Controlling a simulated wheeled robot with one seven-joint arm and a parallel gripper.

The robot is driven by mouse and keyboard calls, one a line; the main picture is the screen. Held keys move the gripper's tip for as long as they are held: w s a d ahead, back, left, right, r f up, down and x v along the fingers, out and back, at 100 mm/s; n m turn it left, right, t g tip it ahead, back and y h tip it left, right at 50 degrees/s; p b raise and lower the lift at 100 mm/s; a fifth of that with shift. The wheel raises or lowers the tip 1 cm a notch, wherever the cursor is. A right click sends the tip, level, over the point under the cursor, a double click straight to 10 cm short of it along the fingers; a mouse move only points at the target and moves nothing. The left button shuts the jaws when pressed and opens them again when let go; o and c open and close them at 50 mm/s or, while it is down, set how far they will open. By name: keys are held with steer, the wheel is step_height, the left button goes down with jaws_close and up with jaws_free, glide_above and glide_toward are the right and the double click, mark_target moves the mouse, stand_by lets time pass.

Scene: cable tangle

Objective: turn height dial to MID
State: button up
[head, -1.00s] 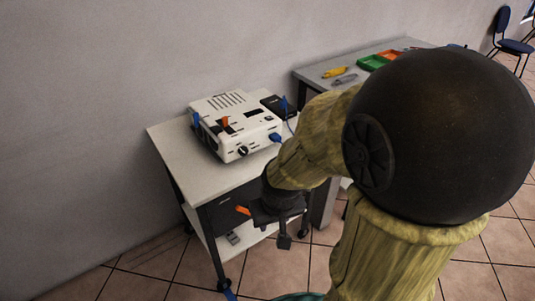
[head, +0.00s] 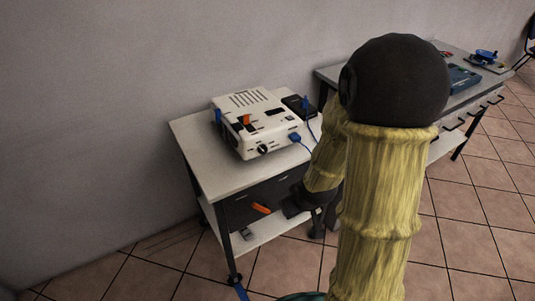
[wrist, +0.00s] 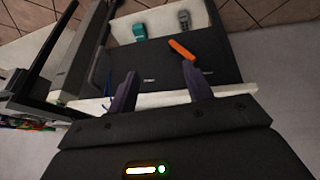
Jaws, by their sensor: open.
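A white device (head: 256,124) sits on a small cart in the head view. A round black dial (head: 263,149) is on its front face, probably the height dial; its markings are too small to read. My gripper (head: 301,203) is low in front of the cart, below and to the right of the dial, and its fingers are hard to make out there. In the wrist view my gripper (wrist: 160,88) is open, with nothing between its two fingers. An orange handle (wrist: 182,48) on the cart's dark front lies beyond the fingertips. The dial is not seen in the wrist view.
A blue plug (head: 295,137) with a cable sits at the device's right, near a black box (head: 298,104). A lower shelf (head: 262,235) holds small items. A second table (head: 466,76) stands right, behind my arm.

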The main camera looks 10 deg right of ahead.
steer(key=w+f+n+t+y+p, duration=0.1)
steer(key=w+f+n+t+y, duration=0.15)
steer(key=w+f, duration=0.2)
steer(key=r+t+y, duration=0.1)
steer(key=t, duration=0.2)
steer(key=d+r+m+t+y+p, duration=0.1)
steer(key=r+t, duration=0.1)
steer(key=t, duration=0.1)
steer(key=d+r+m+t+y, duration=0.1)
steer(key=t, duration=0.2)
steer(key=shift+w+r+t, duration=0.25)
steer(key=shift+r, duration=0.05)
steer(key=shift+w, duration=0.15)
steer(key=b, duration=0.3)
glide_toward(264, 151)
steer(key=x, duration=0.8)
steer(key=shift+f, duration=0.1)
